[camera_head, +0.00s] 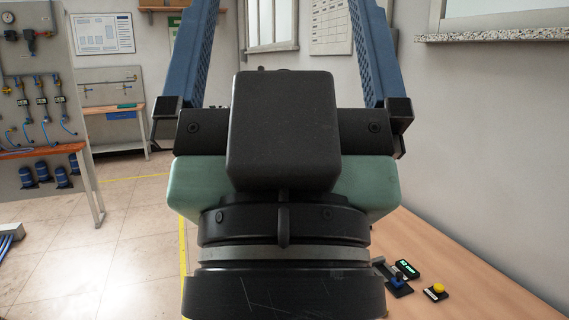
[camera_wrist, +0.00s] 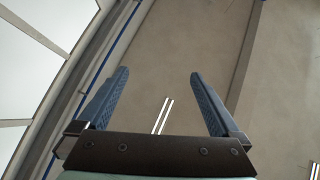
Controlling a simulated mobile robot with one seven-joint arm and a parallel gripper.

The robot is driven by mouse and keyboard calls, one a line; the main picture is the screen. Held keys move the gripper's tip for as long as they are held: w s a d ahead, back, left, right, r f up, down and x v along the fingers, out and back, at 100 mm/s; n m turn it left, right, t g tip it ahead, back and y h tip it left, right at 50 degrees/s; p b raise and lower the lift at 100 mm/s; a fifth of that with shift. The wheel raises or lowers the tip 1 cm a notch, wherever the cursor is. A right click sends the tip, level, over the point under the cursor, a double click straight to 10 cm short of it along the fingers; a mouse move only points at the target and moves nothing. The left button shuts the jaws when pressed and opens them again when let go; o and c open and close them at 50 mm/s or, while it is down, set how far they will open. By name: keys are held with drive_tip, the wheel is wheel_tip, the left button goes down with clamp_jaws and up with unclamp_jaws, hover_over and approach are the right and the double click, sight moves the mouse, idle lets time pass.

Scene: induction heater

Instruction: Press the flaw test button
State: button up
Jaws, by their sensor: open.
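My gripper (camera_head: 285,12) fills the middle of the head view, with its two blue fingers pointing up and apart and nothing between them. The fingers also show open and empty in the wrist view (camera_wrist: 158,76). A small yellow round button (camera_head: 438,288) on a dark base sits on the wooden table at the lower right of the head view. No label naming it the flaw test button is readable. My gripper is well away from it, up and to the left in the picture. The button does not show in the wrist view.
Beside the button are a blue-topped control (camera_head: 397,281) and a small green display (camera_head: 407,269). The wooden table (camera_head: 475,290) runs along the right wall; part is hidden behind my arm. A workbench (camera_head: 115,109) and a tool panel (camera_head: 35,110) stand at left.

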wheel_tip(320, 180, up, 3)
drive_tip(key=shift+r+p, duration=0.1)
drive_tip(key=shift+p, duration=0.7)
